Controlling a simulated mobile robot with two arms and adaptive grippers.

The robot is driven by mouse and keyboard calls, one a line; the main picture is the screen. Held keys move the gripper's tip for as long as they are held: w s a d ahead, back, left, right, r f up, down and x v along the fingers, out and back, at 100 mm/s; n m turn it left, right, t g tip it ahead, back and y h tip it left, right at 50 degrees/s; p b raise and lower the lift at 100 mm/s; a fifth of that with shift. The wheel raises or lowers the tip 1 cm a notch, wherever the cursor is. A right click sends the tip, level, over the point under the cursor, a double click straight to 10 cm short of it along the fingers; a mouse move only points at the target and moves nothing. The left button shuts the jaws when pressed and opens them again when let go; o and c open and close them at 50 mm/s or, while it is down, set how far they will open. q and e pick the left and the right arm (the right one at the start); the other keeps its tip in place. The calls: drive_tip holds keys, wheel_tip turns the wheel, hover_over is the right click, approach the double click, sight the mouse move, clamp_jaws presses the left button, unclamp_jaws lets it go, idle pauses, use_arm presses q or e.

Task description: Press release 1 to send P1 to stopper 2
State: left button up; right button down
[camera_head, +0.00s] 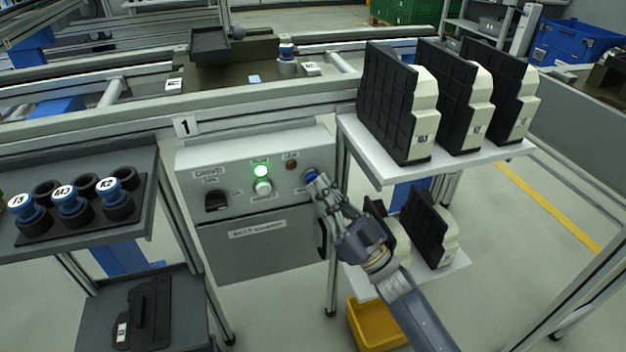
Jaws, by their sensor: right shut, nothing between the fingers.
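My right gripper (320,187) is shut and empty. Its fingertips are at a blue button (311,175) on the right of the grey control box (230,200); they partly cover it, and I cannot tell whether it is pressed in. The box has a lit green lamp (260,170), a pale button below it, an amber lamp (292,165) and a dark switch (217,201) under the "DRIVE" label. A dark pallet (220,78) sits on the conveyor behind the box, carrying a blue-topped part (287,52); its label is too small to read. My left gripper is out of view.
A sign "1" (185,126) is on the conveyor rail (110,132). At left, a shelf holds a rack with blue-capped parts (70,200). At right, a white shelf (450,163) carries several black-and-cream units close to my arm. A yellow bin (372,325) stands below.

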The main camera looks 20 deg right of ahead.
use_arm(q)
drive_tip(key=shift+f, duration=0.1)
use_arm(e)
drive_tip(key=shift+w, duration=0.45)
idle(0.4)
drive_tip(key=shift+s, duration=0.1)
idle(0.4)
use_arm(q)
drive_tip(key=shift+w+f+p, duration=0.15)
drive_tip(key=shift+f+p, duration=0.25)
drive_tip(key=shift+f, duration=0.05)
use_arm(e)
drive_tip(key=shift+s, duration=0.75)
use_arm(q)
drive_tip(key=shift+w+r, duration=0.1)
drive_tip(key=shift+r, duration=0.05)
